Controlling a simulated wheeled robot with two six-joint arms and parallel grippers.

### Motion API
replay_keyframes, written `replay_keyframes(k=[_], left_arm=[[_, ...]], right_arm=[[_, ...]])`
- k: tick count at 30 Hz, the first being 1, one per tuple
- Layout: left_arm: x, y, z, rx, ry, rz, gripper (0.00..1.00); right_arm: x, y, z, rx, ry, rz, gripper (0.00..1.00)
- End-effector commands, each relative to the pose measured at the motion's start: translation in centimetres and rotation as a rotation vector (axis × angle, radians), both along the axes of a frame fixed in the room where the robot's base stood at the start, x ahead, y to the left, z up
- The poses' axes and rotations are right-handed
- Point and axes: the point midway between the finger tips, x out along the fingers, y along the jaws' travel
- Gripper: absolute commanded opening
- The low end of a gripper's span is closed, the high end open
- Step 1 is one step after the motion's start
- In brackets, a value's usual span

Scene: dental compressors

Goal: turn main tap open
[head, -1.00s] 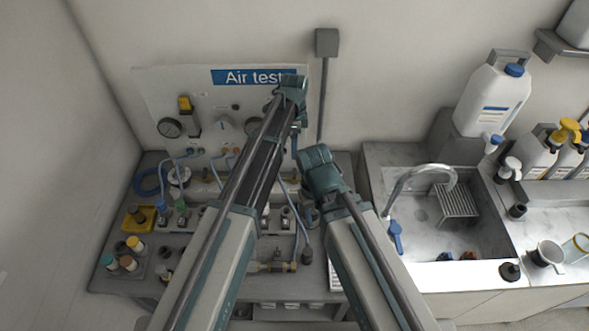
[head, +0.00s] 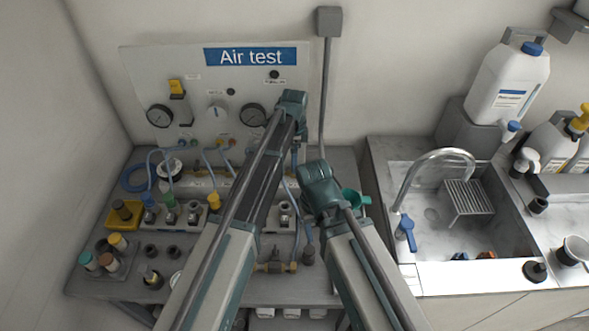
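I cannot tell for sure which fitting is the main tap. A brass valve fitting (head: 275,265) lies in a line low on the bench, partly hidden by my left arm. A blue lever (head: 405,229) stands at the base of the curved sink spout (head: 432,158). My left gripper (head: 291,106) is in front of the right edge of the Air test panel (head: 222,92). My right gripper (head: 318,186) is above the right side of the bench, left of the sink. Both are seen from behind; their fingertips are hidden, and so is anything between them.
Blue tubes, small bottles and a yellow tray (head: 123,215) crowd the bench's left. A teal cup-like thing (head: 356,199) is beside my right gripper. A large white jug (head: 508,82) stands behind the sink (head: 470,240).

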Motion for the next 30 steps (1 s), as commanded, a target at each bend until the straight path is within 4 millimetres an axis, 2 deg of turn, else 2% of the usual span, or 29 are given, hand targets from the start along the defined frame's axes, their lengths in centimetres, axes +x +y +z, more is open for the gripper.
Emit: replay_keyframes(k=[1, 3, 14, 27, 28, 30], left_arm=[[0.0, 0.0, -1.09, 0.0, 0.0, 0.0, 0.9], [0.0, 0.0, -1.49, 0.0, 0.0, 0.0, 0.9], [0.0, 0.0, -1.57, 0.0, 0.0, 0.0, 0.88], [0.01, 0.0, -1.58, 0.0, 0.0, 0.0, 0.09], [0.01, 0.0, -1.58, 0.0, 0.0, 0.0, 0.04], [0.01, 0.0, -1.58, 0.0, 0.0, 0.001, 0.04]], right_arm=[[0.0, -0.01, -1.1, 0.0, 0.0, 0.0, 0.5], [0.0, 0.0, -1.49, 0.0, 0.0, 0.0, 0.5], [0.0, 0.0, -1.57, 0.0, 0.0, 0.0, 0.5], [0.0, 0.0, -1.58, 0.0, 0.0, 0.0, 0.5], [0.0, 0.0, -1.58, 0.0, 0.0, 0.0, 0.5], [0.0, 0.0, -1.58, 0.0, 0.0, 0.0, 0.5]])
